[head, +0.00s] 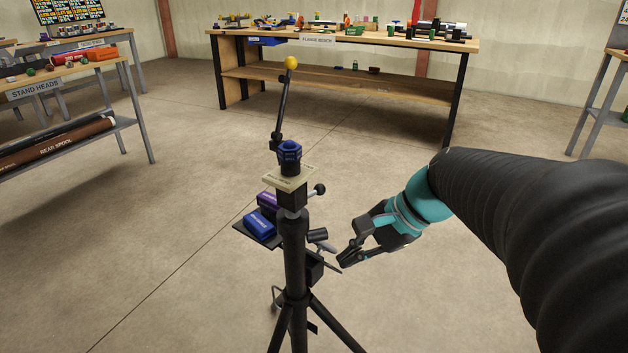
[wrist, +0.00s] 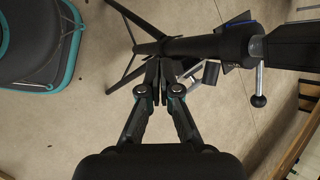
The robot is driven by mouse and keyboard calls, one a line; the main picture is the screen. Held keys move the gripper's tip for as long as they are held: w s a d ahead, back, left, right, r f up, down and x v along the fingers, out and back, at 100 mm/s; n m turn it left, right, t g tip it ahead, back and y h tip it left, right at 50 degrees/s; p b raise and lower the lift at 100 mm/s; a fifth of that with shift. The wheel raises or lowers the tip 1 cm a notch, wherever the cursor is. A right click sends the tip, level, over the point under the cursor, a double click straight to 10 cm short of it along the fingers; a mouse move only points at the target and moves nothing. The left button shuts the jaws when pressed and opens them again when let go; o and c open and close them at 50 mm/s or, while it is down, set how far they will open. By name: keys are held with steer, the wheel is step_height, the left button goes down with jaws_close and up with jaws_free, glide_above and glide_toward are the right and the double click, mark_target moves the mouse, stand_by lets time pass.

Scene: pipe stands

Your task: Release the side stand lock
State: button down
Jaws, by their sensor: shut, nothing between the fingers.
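A black pipe stand (head: 295,245) stands upright on tripod legs in the head view; in the wrist view (wrist: 200,47) it runs sideways. Two handles show on it, and I cannot tell which is the side lock. A silver bar with a black ball knob (head: 320,189) sticks out right below the head plate; it also shows in the wrist view (wrist: 258,99). Lower down is a grey lever (head: 326,246), possibly the silvery piece by the fingers in the wrist view (wrist: 210,72). My gripper (head: 347,262) is shut and empty, right of the lower lever; its closed fingertips (wrist: 158,78) show beside the column.
A small shelf with a blue box (head: 260,223) and a purple box (head: 268,199) sits left of the column. A jointed arm with a yellow ball (head: 291,62) rises above the head. The flange bench (head: 340,36) stands behind.

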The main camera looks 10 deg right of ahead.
mark_target(325, 190)
steer(key=w+d+r+m+t+y+b, duration=0.1)
steer(key=w+d+m+t+y, duration=0.5)
steer(key=w+d+m, duration=0.6)
steer(key=shift+w+d+r+b, duration=0.2)
steer(key=shift+w+d+b, duration=0.65)
steer(key=shift+d+b, duration=0.05)
steer(key=b+x, duration=0.1)
steer(key=x, duration=1.3)
steer(key=shift+r, duration=0.15)
steer(key=shift+w+a, duration=0.15)
